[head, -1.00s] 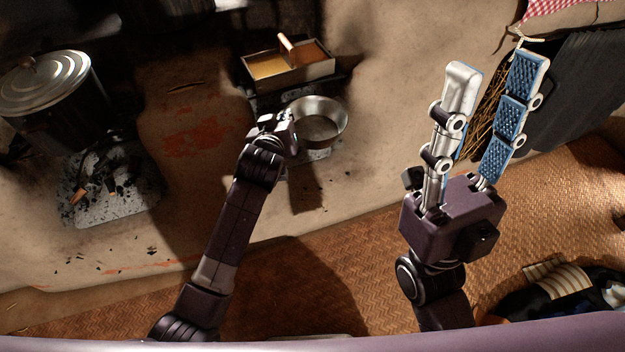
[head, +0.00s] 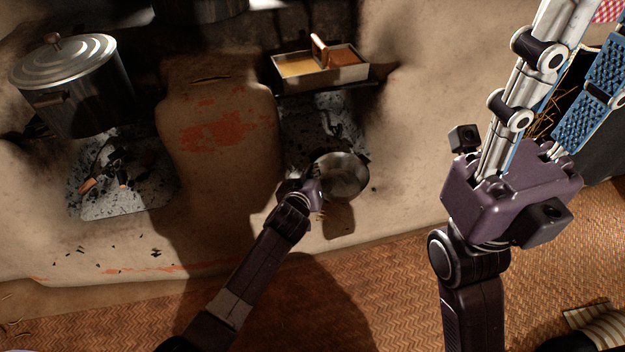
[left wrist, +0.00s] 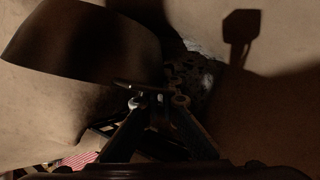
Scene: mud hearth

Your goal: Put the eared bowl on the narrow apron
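The eared bowl (head: 343,178) is a round metal bowl in the middle of the head view. It also fills the upper left of the left wrist view (left wrist: 80,42), dark and in shade. My left gripper (head: 314,192) is at its left side, and in the left wrist view its fingers (left wrist: 157,97) close on the bowl's flat ear. The bowl appears raised, with a shadow below it. The mud apron (head: 365,230) runs along the hearth's front; which part counts as narrow I cannot tell. My right gripper (head: 590,40) is open and empty, its tips partly out of frame.
A lidded pot (head: 75,85) stands at the left by an ash bed (head: 125,195). Another ash bed (head: 320,120) lies behind the bowl. A two-part spice box (head: 345,75) sits at the back. A raised mud block (head: 215,130) separates the beds. Woven matting (head: 400,290) covers the front.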

